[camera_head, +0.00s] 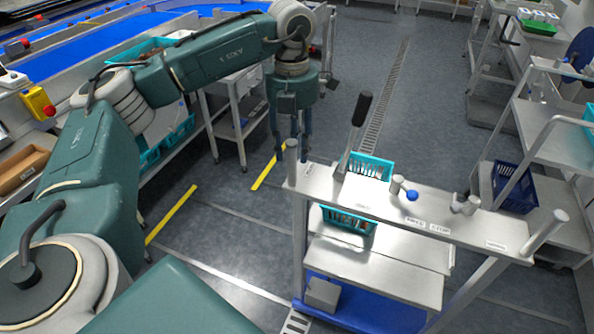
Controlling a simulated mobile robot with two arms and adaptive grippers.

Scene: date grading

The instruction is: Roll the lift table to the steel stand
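A steel frame on a blue base (385,318) stands right of centre, with pale shelves and a labelled top rail (385,206). It looks like the lift table, but I cannot tell it surely from the steel stand. A pale upright post (291,160) stands at the rail's left end. A black-gripped lever (361,109) rises behind the rail. My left gripper (292,155) points down at that post, fingers apart. Its fingertips are partly hidden around the post, and I cannot tell if they touch it. My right gripper is not in view.
Teal crates sit behind the rail (371,167) and below it (347,229). Steel shelving (550,120) with a dark blue crate (514,187) stands at right. A blue conveyor (90,48) runs at upper left. The grey floor (345,65) beyond is clear, with a drain strip.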

